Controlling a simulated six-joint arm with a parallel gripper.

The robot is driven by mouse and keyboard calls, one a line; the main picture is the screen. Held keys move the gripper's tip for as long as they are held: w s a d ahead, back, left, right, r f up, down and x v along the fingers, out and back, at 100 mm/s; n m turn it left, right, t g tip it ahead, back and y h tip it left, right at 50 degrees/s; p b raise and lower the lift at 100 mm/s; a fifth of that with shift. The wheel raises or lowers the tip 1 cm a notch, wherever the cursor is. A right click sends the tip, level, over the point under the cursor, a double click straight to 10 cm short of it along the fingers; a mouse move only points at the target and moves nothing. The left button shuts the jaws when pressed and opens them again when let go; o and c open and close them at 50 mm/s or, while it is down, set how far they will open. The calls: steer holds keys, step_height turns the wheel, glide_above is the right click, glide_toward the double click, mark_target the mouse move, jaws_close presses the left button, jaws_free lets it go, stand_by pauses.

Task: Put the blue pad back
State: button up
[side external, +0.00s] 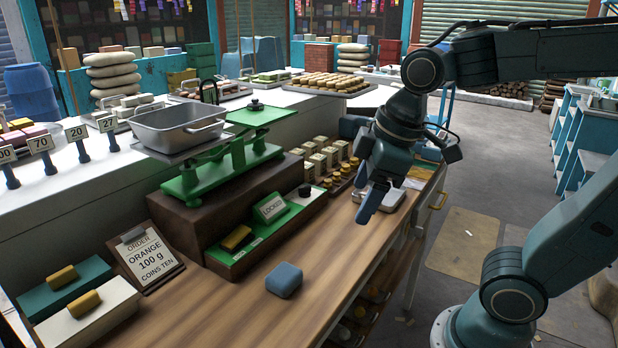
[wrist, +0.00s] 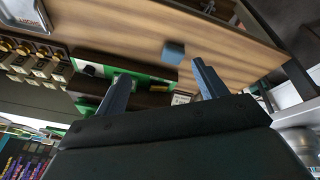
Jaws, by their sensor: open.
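The blue pad (side external: 284,280) is a small rounded block lying on the wooden counter (side external: 335,254), near its front edge. It also shows in the wrist view (wrist: 173,51), between and beyond the two fingers. My gripper (side external: 368,203) is open and empty, raised above the counter to the right of and behind the pad. Its fingers also show in the wrist view (wrist: 160,80). A green tray (side external: 262,241) sits behind the pad, with a yellow-topped dark block (side external: 236,238) and a "LOCKED" sign (side external: 271,207) on it.
A green balance scale (side external: 218,170) with a metal pan (side external: 178,128) stands behind the tray. An order board (side external: 146,258) reads orange, 100 g. Teal (side external: 63,286) and cream (side external: 88,313) boxes stand at left. The counter around the pad is clear.

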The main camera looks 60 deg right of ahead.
steer(key=s+d+m+t, duration=0.1)
steer(key=s+m, duration=0.5)
steer(key=shift+d+f+t, duration=0.3)
steer(key=shift+d+t, duration=0.05)
steer(key=shift+t, duration=0.05)
stand_by(1.0)
